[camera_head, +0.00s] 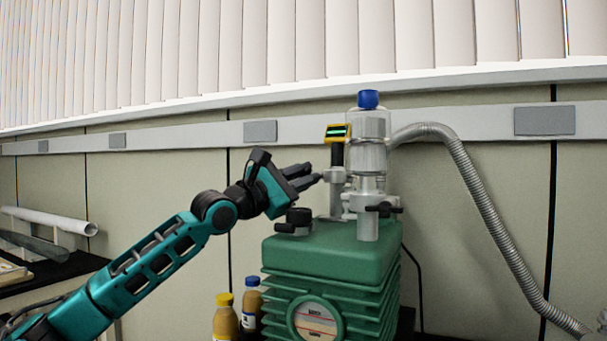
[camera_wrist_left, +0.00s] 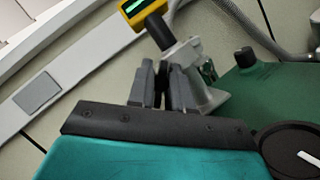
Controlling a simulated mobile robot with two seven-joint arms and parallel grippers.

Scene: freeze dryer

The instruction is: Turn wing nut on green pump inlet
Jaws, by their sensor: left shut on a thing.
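The green pump (camera_head: 330,252) stands right of centre, with metal inlet fittings (camera_head: 336,186) on top. My left gripper (camera_head: 312,177) reaches in from the left, its fingertips at the left side of these fittings. In the left wrist view, the fingers (camera_wrist_left: 162,86) are closed on a small dark part beside the metal fitting (camera_wrist_left: 200,80), which looks like the wing nut. The fingers hide most of it, and its angle cannot be told. A second black wing-shaped handle (camera_head: 384,208) sits on the right of the fittings. My right gripper is not in view.
A corrugated hose (camera_head: 480,195) runs down right. A black cap (camera_head: 298,216) sits below my gripper. Two bottles (camera_head: 226,318) stand left of the pump.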

